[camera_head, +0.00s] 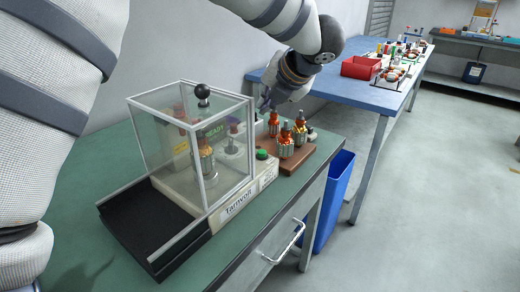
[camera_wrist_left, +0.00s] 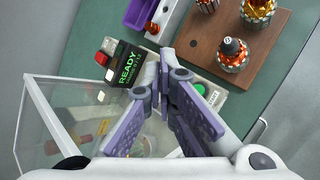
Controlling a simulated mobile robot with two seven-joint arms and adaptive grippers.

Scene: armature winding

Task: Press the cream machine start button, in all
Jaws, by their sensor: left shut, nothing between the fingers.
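The cream machine (camera_head: 266,178) stands on the green bench with a clear box guard (camera_head: 165,150) over it. An armature (camera_head: 204,160) shows inside. The green start button (camera_head: 262,154) is on the cream base, outside the guard at its right; it also shows in the left wrist view (camera_wrist_left: 198,89), partly behind a finger. A display (camera_wrist_left: 128,66) reads READY. My left gripper (camera_head: 266,102) is shut and empty, above and behind the button in the head view. In the left wrist view its fingertips (camera_wrist_left: 167,58) lie left of the button; contact cannot be told. My right gripper is not in view.
A brown wooden board (camera_head: 308,160) with several copper armatures stands close right of the machine. A black tray (camera_head: 150,225) is at the guard's front left. A red lamp (camera_wrist_left: 108,43) sits by the display. A blue bin (camera_head: 335,190) stands beside the bench.

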